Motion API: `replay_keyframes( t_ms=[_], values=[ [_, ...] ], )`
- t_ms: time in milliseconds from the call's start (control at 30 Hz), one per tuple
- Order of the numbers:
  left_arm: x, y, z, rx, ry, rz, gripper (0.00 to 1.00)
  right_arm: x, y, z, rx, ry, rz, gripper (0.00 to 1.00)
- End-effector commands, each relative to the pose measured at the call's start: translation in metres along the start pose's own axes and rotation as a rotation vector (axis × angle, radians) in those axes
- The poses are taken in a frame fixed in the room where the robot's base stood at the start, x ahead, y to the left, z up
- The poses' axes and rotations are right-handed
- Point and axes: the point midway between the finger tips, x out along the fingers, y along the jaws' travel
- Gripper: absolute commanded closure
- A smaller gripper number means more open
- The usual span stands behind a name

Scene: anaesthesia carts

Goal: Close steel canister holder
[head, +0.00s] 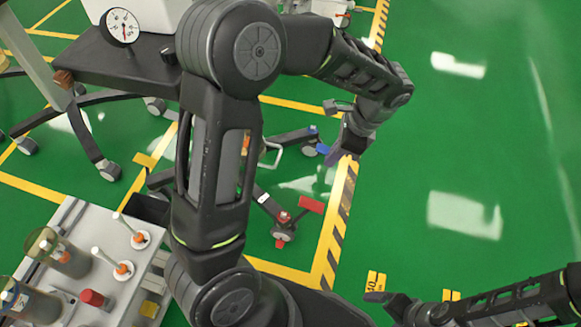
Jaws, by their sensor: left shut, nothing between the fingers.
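A pale grey cart (75,215) stands at the lower left. Two translucent canisters (68,262) stand at its left side, the nearer one cut by the picture edge. I cannot tell which part is the steel canister holder or whether it is open. My left arm rises through the middle and bends right. Its gripper (337,152) is shut and empty, hanging over the floor well to the right of the cart and not touching it. My right gripper (385,298) shows at the lower right, apart from the cart; its jaws are unclear.
White rods with orange collars (123,270) and a red cap (92,298) stick up from the cart. A dark shelf with a dial gauge (120,27) is at the upper left, above wheeled legs (95,150). The green floor (480,150) at right is clear.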

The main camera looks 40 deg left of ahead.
Motion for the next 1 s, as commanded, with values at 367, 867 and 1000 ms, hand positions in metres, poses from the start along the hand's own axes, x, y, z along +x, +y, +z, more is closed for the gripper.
replay_keyframes(
  t_ms=[367,867,1000],
  values=[
    [-0.030,-0.016,0.035,0.042,-0.120,-0.044,1.00,0.016,0.006,0.000,-0.001,0.001,0.000,0.06],
    [0.002,-0.016,0.038,0.041,-0.121,-0.039,1.00,0.025,0.010,0.000,0.000,0.001,0.000,0.06],
    [0.029,-0.017,0.041,0.041,-0.120,-0.038,1.00,0.033,0.013,0.000,0.001,0.001,0.000,0.06]
  ],
)
